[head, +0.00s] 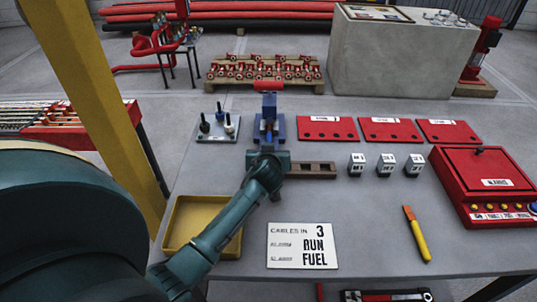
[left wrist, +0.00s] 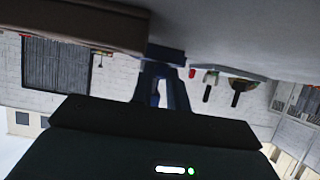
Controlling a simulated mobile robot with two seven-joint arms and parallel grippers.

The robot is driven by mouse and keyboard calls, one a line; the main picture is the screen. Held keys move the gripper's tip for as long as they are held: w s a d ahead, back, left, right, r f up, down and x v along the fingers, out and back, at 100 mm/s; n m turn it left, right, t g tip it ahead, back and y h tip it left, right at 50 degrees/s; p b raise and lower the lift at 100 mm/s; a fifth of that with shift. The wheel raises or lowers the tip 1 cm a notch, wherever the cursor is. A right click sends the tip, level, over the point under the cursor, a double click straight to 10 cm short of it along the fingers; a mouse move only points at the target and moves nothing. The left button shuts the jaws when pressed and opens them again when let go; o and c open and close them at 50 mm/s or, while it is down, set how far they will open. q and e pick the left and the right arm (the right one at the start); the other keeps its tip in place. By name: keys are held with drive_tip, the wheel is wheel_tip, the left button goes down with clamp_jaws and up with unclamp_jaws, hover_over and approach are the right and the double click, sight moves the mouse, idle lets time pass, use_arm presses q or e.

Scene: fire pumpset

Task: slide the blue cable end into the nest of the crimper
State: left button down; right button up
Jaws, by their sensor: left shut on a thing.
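The crimper (head: 269,107) is a blue press with a red handle on top, standing on a blue base at the back middle of the table. My left gripper (head: 267,147) is directly in front of it, low over the table, shut on the blue cable end. The cable end is hard to tell from the blue crimper, and the gripper and wrist cover much of it. Whether its tip is inside the nest cannot be seen. In the left wrist view blue parts (left wrist: 176,92) show beyond the dark gripper body. My right gripper is in neither view.
A stand with dark-handled tools (head: 219,127) is left of the crimper. A brown slotted rack (head: 314,170) lies right of my wrist. Red plates (head: 327,128), small white-faced blocks (head: 357,164), a yellow tray (head: 183,222), a sign (head: 302,246) and a red panel box (head: 487,180) surround it.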

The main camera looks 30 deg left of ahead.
use_arm(q)
drive_tip(key=shift+w+a, duration=0.1)
drive_tip(key=shift+w, duration=0.05)
drive_tip(key=c, duration=1.3)
unclamp_jaws()
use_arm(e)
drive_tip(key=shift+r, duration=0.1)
use_arm(q)
drive_tip(key=shift+s+d+r, duration=0.1)
drive_tip(key=shift+s+d, duration=0.1)
drive_tip(key=shift+s, duration=0.05)
drive_tip(key=v, duration=1.2)
drive_tip(key=shift+s, duration=0.3)
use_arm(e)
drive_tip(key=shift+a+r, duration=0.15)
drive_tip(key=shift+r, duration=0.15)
use_arm(q)
drive_tip(key=shift+d, duration=0.15)
